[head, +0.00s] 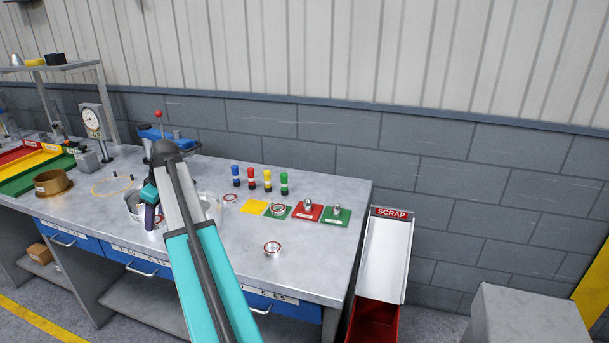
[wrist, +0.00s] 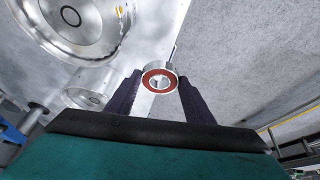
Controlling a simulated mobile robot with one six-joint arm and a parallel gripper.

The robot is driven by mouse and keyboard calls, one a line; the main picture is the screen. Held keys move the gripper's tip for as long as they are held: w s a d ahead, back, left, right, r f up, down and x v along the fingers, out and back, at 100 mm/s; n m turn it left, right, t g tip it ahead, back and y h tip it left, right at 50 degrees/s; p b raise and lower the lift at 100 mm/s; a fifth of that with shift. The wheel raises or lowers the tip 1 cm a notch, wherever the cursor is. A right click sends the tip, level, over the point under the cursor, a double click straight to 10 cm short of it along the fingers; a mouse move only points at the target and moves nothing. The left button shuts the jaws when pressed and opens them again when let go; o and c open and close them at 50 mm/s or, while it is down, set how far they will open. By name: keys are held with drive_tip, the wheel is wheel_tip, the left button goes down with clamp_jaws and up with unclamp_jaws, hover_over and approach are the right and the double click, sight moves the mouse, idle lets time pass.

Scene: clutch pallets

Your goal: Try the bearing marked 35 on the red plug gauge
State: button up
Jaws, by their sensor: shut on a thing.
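My gripper (wrist: 160,88) is shut on a bearing (wrist: 160,71) with a red seal ring and a bright metal bore, held between the dark fingertips in the wrist view. I cannot read a number on it. In the head view my gripper (head: 151,217) is over the left middle of the bench, beside metal containers, partly hidden by my arm. The red plug gauge (head: 251,179) stands upright on the bench, in a row between the blue gauge (head: 236,176) and the yellow gauge (head: 267,181). It is apart from my gripper.
A green gauge (head: 284,184) ends the row. A loose bearing (head: 272,247) lies near the bench front; another (head: 230,198) lies left of the yellow card (head: 254,207). Coloured cards hold small parts at right. A scrap chute (head: 385,260) stands beside the bench. Bare bench top lies before the cards.

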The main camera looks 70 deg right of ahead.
drive_tip(key=shift+m, duration=0.3)
drive_tip(key=s+d, duration=0.2)
drive_tip(key=d, duration=0.2)
drive_tip(key=s+d+p, duration=0.1)
drive_tip(key=s+d, duration=0.2)
drive_tip(key=d, duration=0.1)
drive_tip(key=s+d+r, duration=0.1)
drive_tip(key=s+d, duration=0.1)
drive_tip(key=d, duration=0.2)
drive_tip(key=shift+s+d, duration=0.15)
drive_tip(key=shift+s, duration=0.05)
drive_tip(key=s+d+m+p, duration=0.1)
drive_tip(key=s+d, duration=0.7)
drive_tip(key=s, duration=0.2)
drive_tip(key=s+d+r+p, duration=0.1)
drive_tip(key=s+d+p, duration=0.1)
drive_tip(key=s+d, duration=0.5)
drive_tip(key=s+d+m+h+p, duration=0.1)
drive_tip(key=s+d, duration=0.7)
drive_tip(key=s, duration=0.5)
drive_tip(key=shift+d+r+m, duration=0.3)
drive_tip(key=shift+r, duration=0.05)
drive_tip(key=shift+s, duration=0.15)
drive_tip(key=shift+f, duration=0.2)
drive_tip(key=shift+f+b, duration=0.95)
drive_tip(key=shift+f, duration=1.7)
drive_tip(key=shift+f+b, duration=0.4)
